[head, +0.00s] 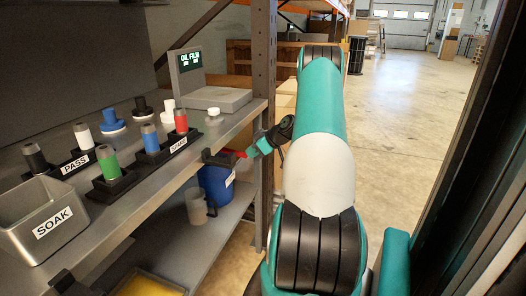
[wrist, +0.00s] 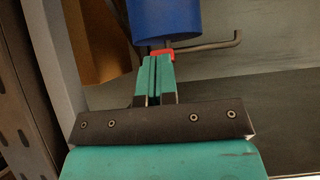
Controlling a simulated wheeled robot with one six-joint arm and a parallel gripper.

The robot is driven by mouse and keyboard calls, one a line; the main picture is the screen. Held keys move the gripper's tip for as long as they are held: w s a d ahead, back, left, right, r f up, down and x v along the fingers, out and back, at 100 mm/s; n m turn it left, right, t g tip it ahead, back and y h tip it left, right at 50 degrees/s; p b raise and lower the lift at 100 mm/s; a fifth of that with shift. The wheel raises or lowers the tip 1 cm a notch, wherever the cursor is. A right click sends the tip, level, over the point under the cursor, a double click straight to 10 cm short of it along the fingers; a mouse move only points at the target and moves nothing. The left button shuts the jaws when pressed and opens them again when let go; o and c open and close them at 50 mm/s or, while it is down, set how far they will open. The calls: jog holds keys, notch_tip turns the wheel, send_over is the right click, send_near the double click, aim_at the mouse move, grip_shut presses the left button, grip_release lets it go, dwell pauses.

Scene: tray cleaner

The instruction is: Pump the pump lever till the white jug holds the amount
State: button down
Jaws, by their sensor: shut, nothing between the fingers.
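The blue drum (head: 216,182) stands on the lower shelf. Its dark pump head (head: 215,157) and a red lever part (head: 240,154) are at the top. The pale white jug (head: 196,207) stands on the lower shelf in front of the drum; its fill level cannot be read. My gripper (head: 247,153) is shut and empty, its fingertips at the red part. In the wrist view, the blue drum (wrist: 165,18) is at the top, and the shut fingertips (wrist: 159,58) meet or nearly meet the red part (wrist: 161,51); contact is unclear. The jug is not in the wrist view.
The upper shelf holds a SOAK bin (head: 20,218), racks of coloured bottles and a display scale (head: 215,97). A yellow tray (head: 148,285) lies low at the front. A shelf upright (head: 263,60) stands close to my arm. Open floor lies to the right.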

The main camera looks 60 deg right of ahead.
jog(key=f+b, duration=0.1)
jog(key=f, duration=0.1)
jog(key=f+b, duration=0.1)
jog(key=f, duration=0.1)
jog(key=shift+w+a, duration=0.15)
jog(key=shift+w, duration=0.05)
jog(key=shift+s, duration=0.1)
